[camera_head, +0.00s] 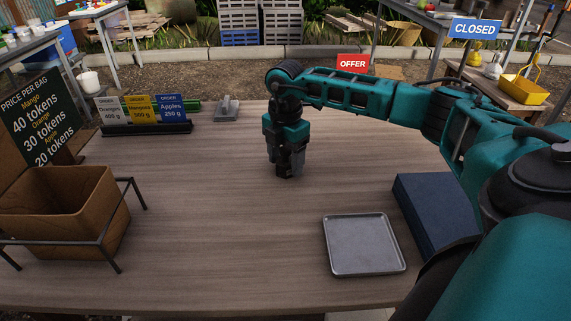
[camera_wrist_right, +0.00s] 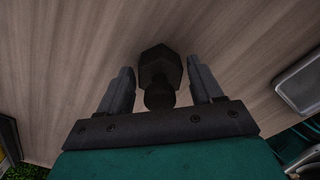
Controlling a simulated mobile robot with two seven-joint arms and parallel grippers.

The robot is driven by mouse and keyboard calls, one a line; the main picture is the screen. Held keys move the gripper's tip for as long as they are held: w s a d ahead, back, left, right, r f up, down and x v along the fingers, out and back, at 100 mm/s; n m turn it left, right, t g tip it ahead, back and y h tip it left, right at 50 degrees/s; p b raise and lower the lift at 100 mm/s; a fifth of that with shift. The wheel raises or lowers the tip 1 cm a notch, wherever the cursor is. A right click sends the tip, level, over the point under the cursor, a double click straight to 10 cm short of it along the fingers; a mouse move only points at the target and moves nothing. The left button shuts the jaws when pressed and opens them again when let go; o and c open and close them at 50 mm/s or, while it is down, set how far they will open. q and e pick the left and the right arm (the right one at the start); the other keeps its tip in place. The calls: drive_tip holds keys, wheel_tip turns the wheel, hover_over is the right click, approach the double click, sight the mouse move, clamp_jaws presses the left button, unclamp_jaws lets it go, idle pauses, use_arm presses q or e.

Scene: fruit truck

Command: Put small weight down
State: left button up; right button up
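The small weight (camera_wrist_right: 160,68) is a dark, faceted piece with a round knob, seen in the right wrist view between the fingers of my right gripper (camera_wrist_right: 161,88). Narrow gaps show between the weight and both fingers, so the gripper looks open around it. In the head view my right gripper (camera_head: 285,168) points straight down, low over the middle of the wooden table (camera_head: 230,225). The weight is mostly hidden there by the fingers, and it appears to stand on the table top. My left gripper is not in view.
A metal tray (camera_head: 364,245) lies at the front right beside a dark blue box (camera_head: 436,212). A cardboard box (camera_head: 62,205) in a black frame stands at the left. Order cards (camera_head: 140,110) and a grey scoop-like item (camera_head: 226,108) are at the back. The table's middle left is clear.

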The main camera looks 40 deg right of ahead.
clamp_jaws()
idle(0.4)
drive_tip(key=shift+r, duration=0.1)
wheel_tip(320, 180, up, 20)
drive_tip(key=p, duration=0.3)
idle(0.4)
